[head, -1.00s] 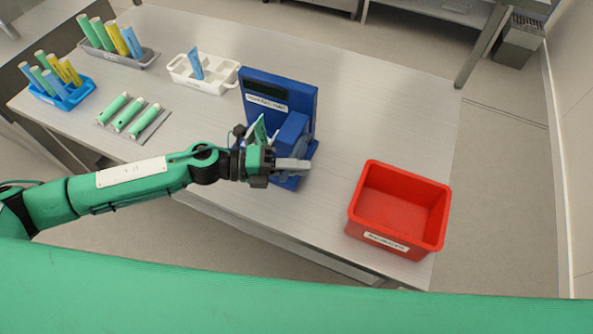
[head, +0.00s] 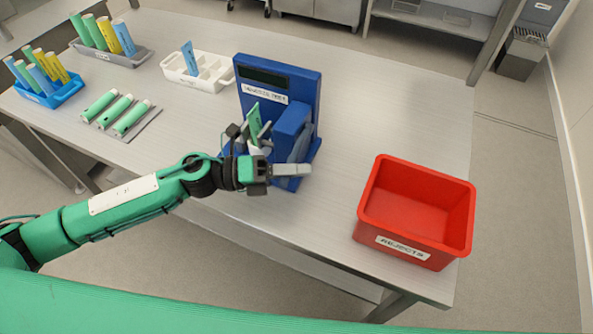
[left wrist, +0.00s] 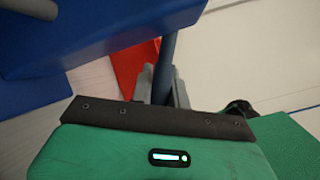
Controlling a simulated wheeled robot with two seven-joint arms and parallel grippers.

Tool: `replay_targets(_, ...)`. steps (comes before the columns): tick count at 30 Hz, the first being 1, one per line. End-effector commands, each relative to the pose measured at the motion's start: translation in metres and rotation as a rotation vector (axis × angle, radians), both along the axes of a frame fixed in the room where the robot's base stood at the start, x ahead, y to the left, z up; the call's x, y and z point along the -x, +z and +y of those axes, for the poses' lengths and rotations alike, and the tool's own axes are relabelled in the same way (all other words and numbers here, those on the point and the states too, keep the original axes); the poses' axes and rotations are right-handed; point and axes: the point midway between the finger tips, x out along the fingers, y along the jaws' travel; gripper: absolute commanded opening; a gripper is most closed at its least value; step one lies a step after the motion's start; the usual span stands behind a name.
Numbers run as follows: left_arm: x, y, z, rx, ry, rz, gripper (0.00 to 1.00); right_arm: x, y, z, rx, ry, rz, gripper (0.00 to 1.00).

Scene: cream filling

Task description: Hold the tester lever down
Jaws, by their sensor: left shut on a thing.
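The blue tester (head: 303,85), with a dark display and a white label, stands on the table. A green tube (head: 254,120) with a white cap stands in it, partly hidden by my arm. My left gripper (head: 300,170) is at the tester's front. In the left wrist view, my left gripper's fingers (left wrist: 165,92) are shut on a dark blue-grey rod, the tester lever (left wrist: 165,62), beside the tester's blue body (left wrist: 95,35). In the head view the gripper hides most of the lever, so I cannot tell how far down it is. My right gripper is not in view.
A red rejects bin (head: 385,235) stands at the table's right front. A white divided tray (head: 218,82) holds one blue tube. Green tubes lie on a grey mat (head: 145,126); a blue rack (head: 55,97) and a grey rack (head: 125,61) hold several tubes. The table behind the tester is clear.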

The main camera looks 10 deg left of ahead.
Motion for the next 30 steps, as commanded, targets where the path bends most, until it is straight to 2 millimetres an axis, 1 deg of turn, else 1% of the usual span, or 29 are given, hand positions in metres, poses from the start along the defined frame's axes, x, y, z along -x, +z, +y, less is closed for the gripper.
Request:
replay_targets(10, 0.0, 0.0, 0.0, 0.0, 0.0, 0.0, 0.0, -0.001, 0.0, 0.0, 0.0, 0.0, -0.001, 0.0)
replay_targets(11, 0.0, 0.0, 0.0, 0.0, 0.0, 0.0, 0.21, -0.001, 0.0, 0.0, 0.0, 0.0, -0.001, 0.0)
replay_targets(12, 0.0, 0.0, 0.0, 0.0, 0.0, 0.0, 0.29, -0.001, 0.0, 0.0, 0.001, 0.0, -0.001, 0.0)
replay_targets(14, 0.0, 0.0, 0.0, 0.0, 0.0, 0.0, 0.39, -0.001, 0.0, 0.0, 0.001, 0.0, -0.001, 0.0)
replay_targets(25, 0.0, -0.001, 0.001, 0.0, 0.0, 0.0, 0.39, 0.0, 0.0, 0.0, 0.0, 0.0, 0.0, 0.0)
replay_targets(28, 0.0, -0.002, 0.006, -0.001, 0.002, -0.001, 0.39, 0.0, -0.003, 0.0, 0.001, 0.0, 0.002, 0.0)
replay_targets(30, 0.002, -0.004, 0.013, -0.002, 0.002, 0.001, 0.39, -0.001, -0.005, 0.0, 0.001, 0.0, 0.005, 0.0)
